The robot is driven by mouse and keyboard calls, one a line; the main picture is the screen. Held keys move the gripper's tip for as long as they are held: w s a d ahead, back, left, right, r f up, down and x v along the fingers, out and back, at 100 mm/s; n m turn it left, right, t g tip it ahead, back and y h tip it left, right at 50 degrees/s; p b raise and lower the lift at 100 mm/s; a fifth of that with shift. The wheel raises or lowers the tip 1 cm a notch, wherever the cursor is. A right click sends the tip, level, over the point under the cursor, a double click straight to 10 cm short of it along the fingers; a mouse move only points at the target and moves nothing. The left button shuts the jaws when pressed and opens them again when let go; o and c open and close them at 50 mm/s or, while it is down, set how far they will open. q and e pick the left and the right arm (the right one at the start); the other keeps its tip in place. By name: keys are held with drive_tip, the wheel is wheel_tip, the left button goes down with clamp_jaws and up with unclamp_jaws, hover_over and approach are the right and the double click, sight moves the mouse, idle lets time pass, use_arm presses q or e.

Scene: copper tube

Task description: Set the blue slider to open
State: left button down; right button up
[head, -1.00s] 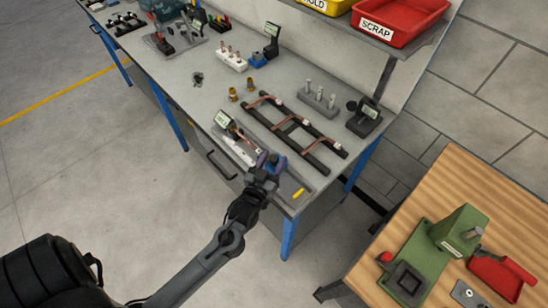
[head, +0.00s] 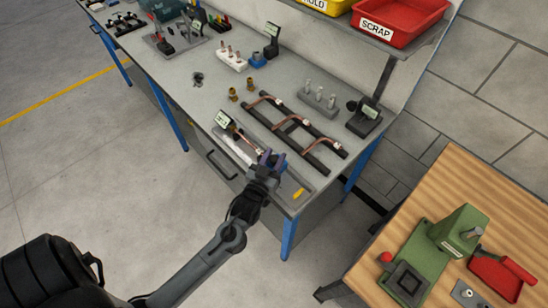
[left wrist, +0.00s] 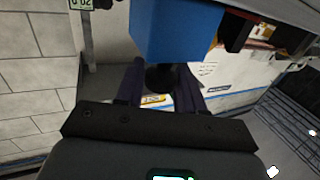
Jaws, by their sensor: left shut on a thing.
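The blue slider shows in the left wrist view as a large blue block (left wrist: 172,32) with a dark round knob (left wrist: 160,77) below it. In the head view only a little blue (head: 283,167) shows beside my fingers, at the front edge of the grey bench. My left gripper (head: 270,160) is over this blue part. In the left wrist view its two purple fingers (left wrist: 158,84) stand on either side of the knob and are shut on it. The slider's far side and its exact setting are hidden. My right gripper is not in view.
A small display (head: 226,122) and a copper tube (head: 245,139) lie left of my gripper. A yellow piece (head: 298,194) lies to its right. A black rack (head: 291,130) with copper tubes stands behind. A wooden table (head: 440,205) is at right.

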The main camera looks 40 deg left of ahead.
use_arm(q)
drive_tip(key=shift+d+r, duration=0.15)
drive_tip(key=shift+d, duration=0.25)
drive_tip(key=d, duration=0.2)
drive_tip(key=d+p, duration=0.1)
drive_tip(key=d, duration=0.1)
drive_tip(key=d+p, duration=0.1)
drive_tip(key=d, duration=0.1)
drive_tip(key=shift+s, duration=0.3)
drive_tip(key=shift+a, duration=0.1)
drive_tip(key=c, duration=0.9)
unclamp_jaws()
drive_tip(key=shift+o, duration=0.2)
drive_tip(key=v, duration=1)
drive_tip(key=shift+s, duration=0.4)
